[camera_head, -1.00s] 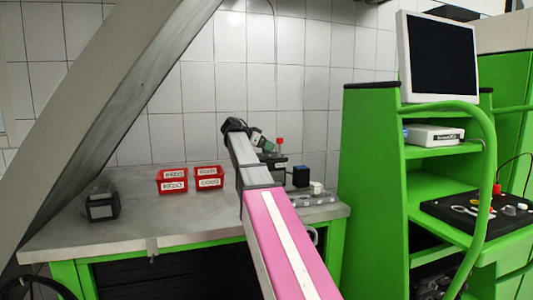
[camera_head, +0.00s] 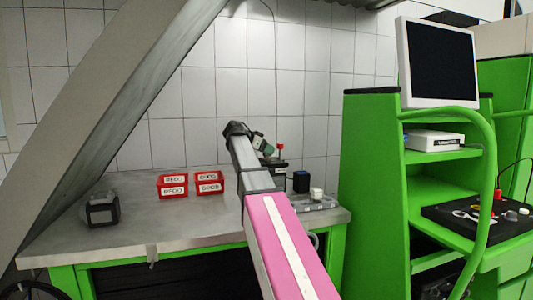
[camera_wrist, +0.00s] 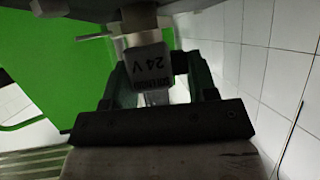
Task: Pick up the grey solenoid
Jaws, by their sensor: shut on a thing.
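The grey solenoid (camera_wrist: 146,65) shows in the wrist view as a block with an upside-down "24 V" label. My gripper (camera_wrist: 158,82) is shut on it, with one dark finger on each side. A metal fitting (camera_wrist: 139,22) shows directly beyond the solenoid; I cannot tell if they are still joined. In the head view my gripper (camera_head: 262,146) is at the back of the workbench, near a dark device with a red knob (camera_head: 279,148). My arm hides part of this area, and I cannot make out the solenoid there.
Two red labelled bins (camera_head: 173,187) (camera_head: 209,183) and a dark box (camera_head: 102,210) stand on the grey workbench (camera_head: 190,225). A dark blue block (camera_head: 301,181) and a white piece (camera_head: 317,193) are on its right. A green shelf rack (camera_head: 374,190) with a monitor (camera_head: 440,62) stands to the right.

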